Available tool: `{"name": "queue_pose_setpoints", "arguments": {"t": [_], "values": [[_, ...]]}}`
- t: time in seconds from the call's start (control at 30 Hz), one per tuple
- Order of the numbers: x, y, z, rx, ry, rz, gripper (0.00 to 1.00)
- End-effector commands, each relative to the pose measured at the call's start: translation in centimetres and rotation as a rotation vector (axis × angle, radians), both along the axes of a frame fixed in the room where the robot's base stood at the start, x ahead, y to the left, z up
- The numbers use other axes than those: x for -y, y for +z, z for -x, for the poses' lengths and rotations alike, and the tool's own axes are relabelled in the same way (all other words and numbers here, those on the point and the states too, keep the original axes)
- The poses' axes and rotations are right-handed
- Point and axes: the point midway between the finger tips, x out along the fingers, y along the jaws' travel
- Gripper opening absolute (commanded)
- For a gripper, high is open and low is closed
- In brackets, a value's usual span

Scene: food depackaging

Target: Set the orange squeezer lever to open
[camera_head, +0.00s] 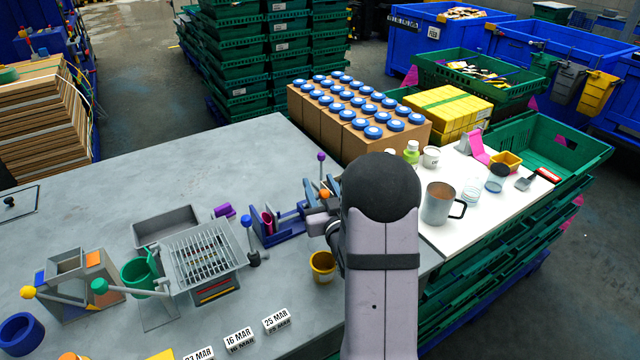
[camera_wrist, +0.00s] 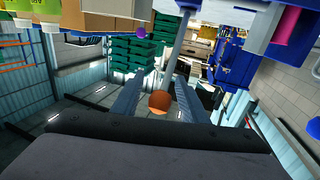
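An orange ball knob (camera_head: 325,193) shows beside my gripper (camera_head: 322,186), right of the blue squeezer-like device (camera_head: 275,234). In the wrist view the orange knob (camera_wrist: 159,101) sits between the two blue-grey fingers of my gripper (camera_wrist: 159,78), with visible gaps on both sides. A grey rod (camera_wrist: 181,45) runs from the top of that view down towards the knob. The fingers are open and do not appear to touch the knob. My wrist and forearm hide the base of this lever in the head view.
A lever with a purple knob (camera_head: 321,156) stands just behind my gripper. A blue-knobbed lever (camera_head: 247,220) stands to the left by the wire slicer (camera_head: 205,255). A yellow cup (camera_head: 322,266) is close below my wrist. Boxes of blue-capped jars (camera_head: 345,115) stand behind.

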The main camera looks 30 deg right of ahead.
Motion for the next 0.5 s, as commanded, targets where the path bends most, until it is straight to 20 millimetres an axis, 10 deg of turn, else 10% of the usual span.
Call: {"name": "queue_pose_setpoints", "arguments": {"t": [0.23,0.4,0.5], "values": [[0.02,-0.05,-0.07,-0.001,0.0,0.0,0.4],[0.03,-0.04,-0.05,-0.001,-0.001,0.0,0.01],[0.04,-0.04,-0.05,-0.001,-0.001,0.0,0.0]]}}
